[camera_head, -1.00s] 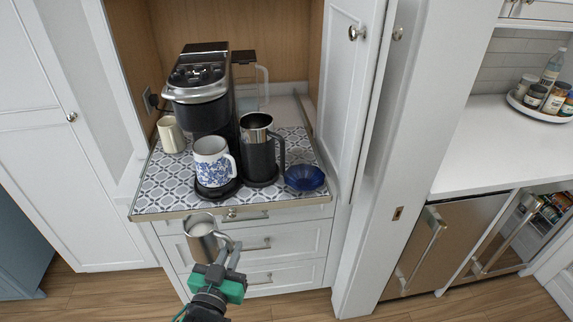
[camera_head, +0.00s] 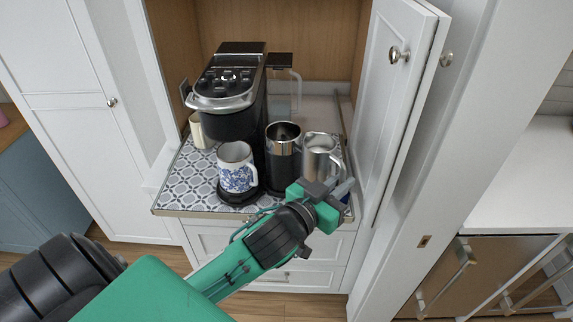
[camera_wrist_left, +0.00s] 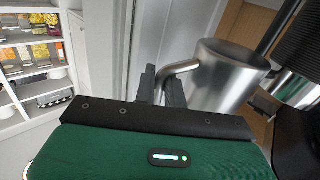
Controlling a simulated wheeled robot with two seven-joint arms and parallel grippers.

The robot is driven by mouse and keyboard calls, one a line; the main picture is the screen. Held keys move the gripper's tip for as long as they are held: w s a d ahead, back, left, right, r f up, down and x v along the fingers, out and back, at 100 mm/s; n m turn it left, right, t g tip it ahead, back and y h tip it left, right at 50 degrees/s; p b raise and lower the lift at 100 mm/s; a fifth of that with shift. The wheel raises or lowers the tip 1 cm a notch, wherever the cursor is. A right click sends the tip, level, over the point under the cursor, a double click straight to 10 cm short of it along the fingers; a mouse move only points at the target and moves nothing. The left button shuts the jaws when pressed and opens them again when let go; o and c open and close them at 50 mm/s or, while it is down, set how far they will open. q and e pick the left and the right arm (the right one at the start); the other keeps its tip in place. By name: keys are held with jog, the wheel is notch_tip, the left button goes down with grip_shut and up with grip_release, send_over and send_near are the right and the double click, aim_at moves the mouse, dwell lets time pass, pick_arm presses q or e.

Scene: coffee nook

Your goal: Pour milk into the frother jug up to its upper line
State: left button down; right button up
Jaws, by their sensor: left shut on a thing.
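My left gripper (camera_head: 326,190) is shut on the handle of a steel milk pitcher (camera_head: 320,158). The pitcher looks about upright, just right of the frother jug (camera_head: 284,160) in the head view. The frother jug is dark with a steel upper band and an open top; its inside looks dark and its lines cannot be made out. In the left wrist view the pitcher (camera_wrist_left: 222,82) fills the middle right, its handle between my fingers (camera_wrist_left: 160,85). No stream of milk shows. My right gripper is out of view.
A coffee machine (camera_head: 232,88) stands behind, with a blue-patterned mug (camera_head: 237,169) on its drip tray. A cream mug (camera_head: 199,131) is at left. An open cabinet door (camera_head: 398,90) stands close on the right.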

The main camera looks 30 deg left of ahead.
aim_at(336, 158)
pick_arm(q)
jog(key=shift+a+r, duration=0.1)
jog(key=shift+r, duration=0.5)
jog(key=shift+r+n+p, duration=0.25)
jog(key=shift+n+p, duration=0.05)
jog(key=shift+p, duration=0.15)
jog(key=shift+w+a+r+n+p, duration=0.15)
jog(key=shift+r+n+p, duration=0.1)
jog(key=shift+r+p, duration=0.15)
jog(key=shift+w+a+r+n+p, duration=0.1)
jog(key=shift+a+r+n+p, duration=0.05)
jog(key=shift+r+n+p, duration=0.2)
jog(key=shift+a+r, duration=0.1)
jog(key=shift+r, duration=0.2)
jog(key=shift+w+a+r+n+p, duration=0.1)
jog(key=shift+a+r+n+p, duration=0.15)
jog(key=shift+r+n+p, duration=0.25)
jog(key=shift+w+a+r+n+g+p, duration=0.15)
jog(key=shift+a+r+n+g+p, duration=0.2)
jog(key=shift+r+n, duration=0.1)
jog(key=shift+a+r, duration=0.15)
jog(key=shift+r, duration=0.1)
jog(key=shift+w+n, duration=0.1)
jog(key=shift+n, duration=0.15)
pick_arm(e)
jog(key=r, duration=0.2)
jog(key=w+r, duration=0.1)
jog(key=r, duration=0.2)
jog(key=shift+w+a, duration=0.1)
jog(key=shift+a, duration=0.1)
